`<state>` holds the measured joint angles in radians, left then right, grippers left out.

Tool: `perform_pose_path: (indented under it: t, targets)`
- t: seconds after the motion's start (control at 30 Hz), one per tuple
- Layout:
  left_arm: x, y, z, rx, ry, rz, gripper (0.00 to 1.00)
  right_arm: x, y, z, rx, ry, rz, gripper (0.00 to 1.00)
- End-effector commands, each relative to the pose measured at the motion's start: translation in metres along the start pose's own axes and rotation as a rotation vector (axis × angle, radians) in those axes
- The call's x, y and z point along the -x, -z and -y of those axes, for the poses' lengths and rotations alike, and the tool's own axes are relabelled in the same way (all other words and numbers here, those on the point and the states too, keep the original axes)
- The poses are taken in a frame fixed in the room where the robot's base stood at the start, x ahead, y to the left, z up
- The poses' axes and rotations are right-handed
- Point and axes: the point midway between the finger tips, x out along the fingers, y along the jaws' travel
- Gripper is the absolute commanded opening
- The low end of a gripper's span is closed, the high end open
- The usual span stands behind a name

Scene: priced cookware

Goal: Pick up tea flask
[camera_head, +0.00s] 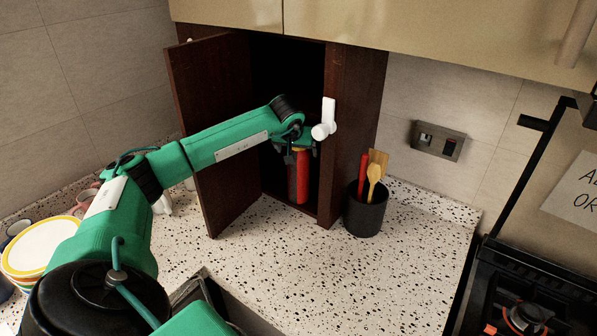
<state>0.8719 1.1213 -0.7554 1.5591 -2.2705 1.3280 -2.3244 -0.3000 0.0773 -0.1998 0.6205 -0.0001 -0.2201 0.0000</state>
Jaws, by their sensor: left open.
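The tea flask (299,178) is a red and dark upright cylinder, standing just inside the open dark-wood cabinet (352,135). Its top is hidden behind my left gripper (300,150). My left arm reaches in from the left, and the gripper is at the cabinet opening, around or just in front of the flask's upper part. The gripper is open; its fingertips are mostly hidden, so I cannot tell whether they touch the flask. My right gripper is not in view.
The cabinet door (215,130) stands open to the left, close to my forearm. A black utensil holder (365,212) stands right of the cabinet. Stacked plates (38,247) and cups are at the left. A stove (530,290) is at the right. The speckled counter's middle is clear.

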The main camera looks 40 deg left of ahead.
Motion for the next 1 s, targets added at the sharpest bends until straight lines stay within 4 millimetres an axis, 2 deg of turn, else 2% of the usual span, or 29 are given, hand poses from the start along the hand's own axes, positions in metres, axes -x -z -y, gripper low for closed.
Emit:
perform_pose_path:
  t: [0.03,0.1,0.3,0.57,0.9,0.93,1.0]
  targets:
    - [-0.004,0.003,0.0,0.001,0.0,0.004,0.93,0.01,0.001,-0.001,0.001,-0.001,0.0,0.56]
    - [-0.012,0.004,0.001,0.001,0.001,0.004,0.93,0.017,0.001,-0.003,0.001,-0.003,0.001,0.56]
    - [-0.035,0.003,0.001,0.0,0.0,0.002,0.93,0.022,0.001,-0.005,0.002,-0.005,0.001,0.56]
    - [-0.037,0.002,0.001,-0.001,0.0,0.0,0.91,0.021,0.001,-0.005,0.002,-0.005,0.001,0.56]
    - [-0.037,0.002,0.001,0.0,0.0,0.0,0.24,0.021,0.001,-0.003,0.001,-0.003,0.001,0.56]
    - [-0.037,0.002,0.001,0.0,0.0,0.0,0.19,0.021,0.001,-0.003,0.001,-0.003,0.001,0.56]
    - [-0.036,0.003,0.001,0.0,-0.001,-0.001,0.18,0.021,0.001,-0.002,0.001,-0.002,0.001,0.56]
